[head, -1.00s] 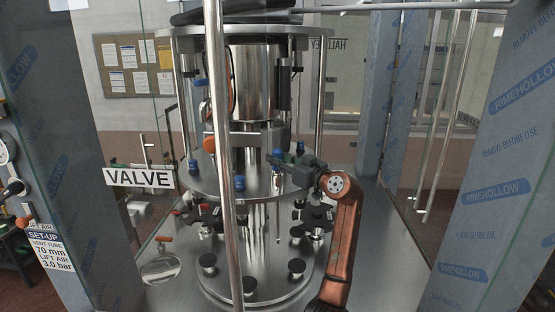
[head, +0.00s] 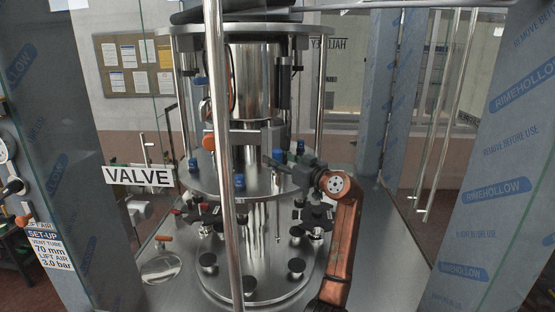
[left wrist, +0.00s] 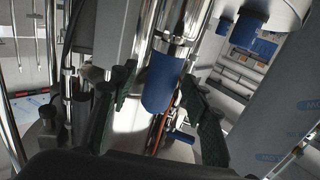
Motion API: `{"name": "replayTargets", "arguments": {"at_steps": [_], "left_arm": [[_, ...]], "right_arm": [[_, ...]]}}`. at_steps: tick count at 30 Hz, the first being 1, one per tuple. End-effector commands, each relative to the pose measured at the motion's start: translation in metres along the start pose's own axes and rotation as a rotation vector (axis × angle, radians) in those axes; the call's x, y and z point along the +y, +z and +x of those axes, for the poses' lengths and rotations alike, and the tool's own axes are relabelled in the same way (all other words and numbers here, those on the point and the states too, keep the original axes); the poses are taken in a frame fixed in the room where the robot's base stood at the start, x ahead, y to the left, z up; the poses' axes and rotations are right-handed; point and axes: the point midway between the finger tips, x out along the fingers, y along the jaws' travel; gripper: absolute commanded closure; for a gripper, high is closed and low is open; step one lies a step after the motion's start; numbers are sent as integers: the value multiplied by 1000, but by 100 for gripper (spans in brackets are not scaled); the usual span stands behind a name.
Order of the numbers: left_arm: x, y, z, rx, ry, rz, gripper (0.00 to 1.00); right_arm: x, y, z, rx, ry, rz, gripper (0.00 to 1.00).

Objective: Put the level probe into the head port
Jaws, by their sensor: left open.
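My left gripper (head: 279,162) is open at the right front of the round steel plate (head: 215,180) in the head view. Its dark green fingers stand on either side of a blue-capped part (head: 278,155). In the left wrist view, this blue cylinder (left wrist: 162,92) hangs between the open fingers, with no clear contact. I cannot tell whether it is the level probe. A thin rod (head: 277,225) hangs below the plate near there. I cannot make out the head port with certainty. My right gripper is not in view.
Other blue caps (head: 239,181) stand around the plate. A bright vertical post (head: 222,130) crosses the view in front of the machine. Film-wrapped columns (head: 490,200) flank it. A VALVE sign (head: 139,176) is at left. The lower deck (head: 385,250) is clear at right.

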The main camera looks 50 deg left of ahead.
Motion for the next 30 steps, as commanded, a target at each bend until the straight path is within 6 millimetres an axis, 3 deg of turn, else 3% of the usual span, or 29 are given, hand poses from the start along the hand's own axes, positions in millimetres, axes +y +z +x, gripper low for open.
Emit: {"name": "replayTargets", "arguments": {"at_steps": [8,21,30], "left_arm": [[1,1,-9,0,3,0,57],[1,0,-93,0,2,-1,57],[0,0,-120,0,0,0,57]], "right_arm": [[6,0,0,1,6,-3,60],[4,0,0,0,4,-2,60],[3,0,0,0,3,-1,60]]}}
